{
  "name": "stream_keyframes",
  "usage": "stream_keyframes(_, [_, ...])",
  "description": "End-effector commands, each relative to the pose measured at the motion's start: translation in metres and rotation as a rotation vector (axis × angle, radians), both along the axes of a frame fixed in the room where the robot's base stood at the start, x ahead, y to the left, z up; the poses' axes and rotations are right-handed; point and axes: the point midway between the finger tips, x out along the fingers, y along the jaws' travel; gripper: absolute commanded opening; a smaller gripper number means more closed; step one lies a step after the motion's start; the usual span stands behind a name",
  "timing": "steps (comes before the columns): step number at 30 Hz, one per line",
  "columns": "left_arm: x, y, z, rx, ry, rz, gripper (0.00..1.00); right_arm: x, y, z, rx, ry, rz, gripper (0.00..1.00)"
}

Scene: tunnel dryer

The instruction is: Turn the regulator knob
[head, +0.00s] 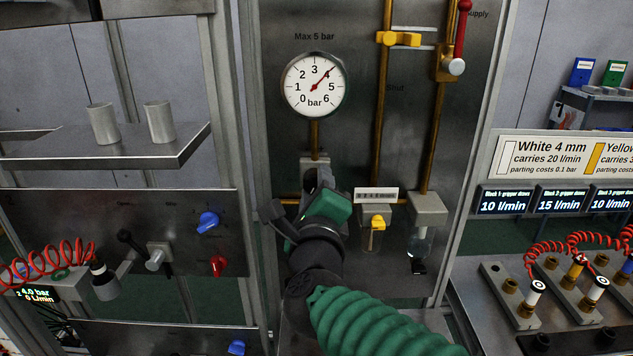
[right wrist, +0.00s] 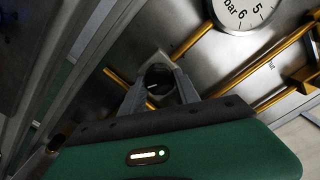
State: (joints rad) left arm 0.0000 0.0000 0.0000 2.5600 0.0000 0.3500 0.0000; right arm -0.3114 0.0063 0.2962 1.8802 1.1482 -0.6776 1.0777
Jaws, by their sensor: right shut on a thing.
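The regulator knob (right wrist: 158,79) is dark and round, and it sits between my right gripper's grey fingers (right wrist: 160,92) in the right wrist view. My right gripper (head: 319,183) is shut on it, below the gauge in the head view. There the green gripper body and the fingers hide most of the knob. The round white pressure gauge (head: 314,85) reads about 4 bar on its red needle, under the label "Max 5 bar". Part of the gauge also shows in the right wrist view (right wrist: 244,10). My left gripper is not in view.
A red lever (head: 461,30) is at the upper right. A panel with a blue knob (head: 208,221) and a red knob (head: 218,266) is at the left.

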Motion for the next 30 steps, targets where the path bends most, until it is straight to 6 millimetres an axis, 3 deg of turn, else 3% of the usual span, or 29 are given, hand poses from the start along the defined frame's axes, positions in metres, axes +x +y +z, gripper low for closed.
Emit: stream_keyframes(30, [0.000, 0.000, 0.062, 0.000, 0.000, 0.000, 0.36, -0.001, 0.002, -0.002, -0.957, 0.011, 0.012, 0.00])
